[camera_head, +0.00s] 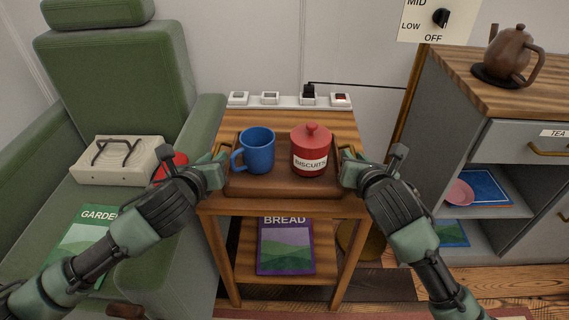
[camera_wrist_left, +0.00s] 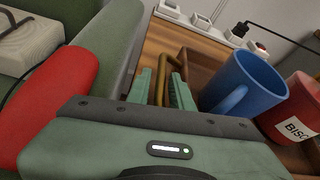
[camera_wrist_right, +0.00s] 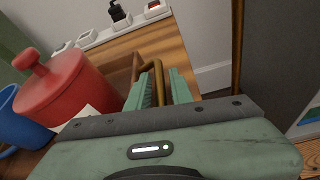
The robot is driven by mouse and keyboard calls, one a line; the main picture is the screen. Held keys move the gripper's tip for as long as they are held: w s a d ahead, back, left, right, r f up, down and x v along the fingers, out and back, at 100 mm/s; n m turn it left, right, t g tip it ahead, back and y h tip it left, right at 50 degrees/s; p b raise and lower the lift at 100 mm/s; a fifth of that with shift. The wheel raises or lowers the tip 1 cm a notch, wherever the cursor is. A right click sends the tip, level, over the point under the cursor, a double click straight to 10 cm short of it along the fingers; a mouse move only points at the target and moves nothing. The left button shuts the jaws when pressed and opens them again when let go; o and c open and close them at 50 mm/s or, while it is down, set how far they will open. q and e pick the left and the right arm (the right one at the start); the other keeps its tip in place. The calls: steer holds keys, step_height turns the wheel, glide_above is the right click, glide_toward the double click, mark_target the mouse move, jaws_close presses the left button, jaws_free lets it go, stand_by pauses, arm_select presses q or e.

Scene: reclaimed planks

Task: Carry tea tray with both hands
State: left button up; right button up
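The brown wooden tea tray (camera_head: 282,188) lies level on the small side table and appears to rest on it. It carries a blue mug (camera_head: 257,151) on its left and a red lidded biscuit tin (camera_head: 311,152) on its right. My left gripper (camera_head: 219,168) is at the tray's left end, its fingers close around the brass left handle (camera_wrist_left: 163,68). My right gripper (camera_head: 347,166) is at the right end, its fingers close around the brass right handle (camera_wrist_right: 154,68). The fingertips' contact with the handles is partly hidden.
A green armchair (camera_head: 115,65) stands close on the left, with a cream box (camera_head: 120,165) and a red object (camera_head: 168,166) near my left arm. A grey cabinet (camera_head: 448,125) with a teapot (camera_head: 508,55) stands on the right. Sockets (camera_head: 270,98) line the table's back.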

arm_select(q)
jaws_close()
arm_select(e)
jaws_close()
stand_by(1.0)
